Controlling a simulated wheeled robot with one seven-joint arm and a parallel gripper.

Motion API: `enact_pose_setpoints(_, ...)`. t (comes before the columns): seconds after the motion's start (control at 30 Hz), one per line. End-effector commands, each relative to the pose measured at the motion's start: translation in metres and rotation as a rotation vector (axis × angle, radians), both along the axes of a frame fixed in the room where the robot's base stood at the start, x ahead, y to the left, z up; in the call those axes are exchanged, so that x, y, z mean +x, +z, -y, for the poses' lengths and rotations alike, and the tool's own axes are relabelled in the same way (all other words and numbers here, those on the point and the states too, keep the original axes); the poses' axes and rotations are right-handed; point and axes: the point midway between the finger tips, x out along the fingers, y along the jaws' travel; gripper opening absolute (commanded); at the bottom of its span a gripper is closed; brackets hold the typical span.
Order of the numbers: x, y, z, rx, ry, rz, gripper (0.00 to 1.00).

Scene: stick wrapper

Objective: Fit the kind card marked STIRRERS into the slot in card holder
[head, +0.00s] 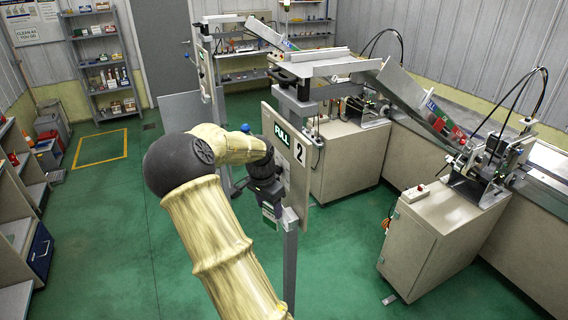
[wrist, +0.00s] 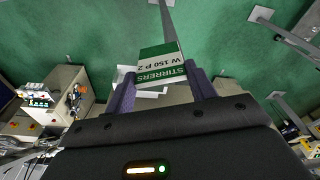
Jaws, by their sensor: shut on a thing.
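The kind card (wrist: 160,65) is green and white, with STIRRERS and W 150 P 2 reading upside down in the wrist view. My gripper (wrist: 160,88) is shut on it, with a purple finger at each side. In the head view my gripper (head: 268,196) is beside the post of station 2, with the card (head: 270,215) at its lower end. A pale plate-like part (wrist: 152,94) shows behind the card in the wrist view; I cannot tell whether it is the card holder. The slot is not clearly visible, and I cannot tell whether the card touches anything.
A panel with a green FULL sign (head: 282,134) and a number 2 plate (head: 299,152) stands close to my gripper on a grey post (head: 290,255). Machine cabinets (head: 345,160) stand behind and to the right. Green floor (head: 110,220) is open at left.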

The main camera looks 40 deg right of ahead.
Motion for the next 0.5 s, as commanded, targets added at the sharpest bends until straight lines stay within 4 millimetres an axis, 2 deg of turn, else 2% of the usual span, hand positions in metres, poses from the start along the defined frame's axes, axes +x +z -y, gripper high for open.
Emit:
enact_pose_setpoints(0.03,-0.001,0.018,0.004,-0.004,-0.038,0.002,0.30)
enact_pose_setpoints(0.3,-0.017,0.091,0.023,-0.004,-0.251,0.001,0.30)
enact_pose_setpoints(0.4,-0.024,0.113,0.029,-0.004,-0.310,0.000,0.30)
enact_pose_setpoints(0.5,-0.029,0.125,0.031,-0.002,-0.348,-0.002,0.30)
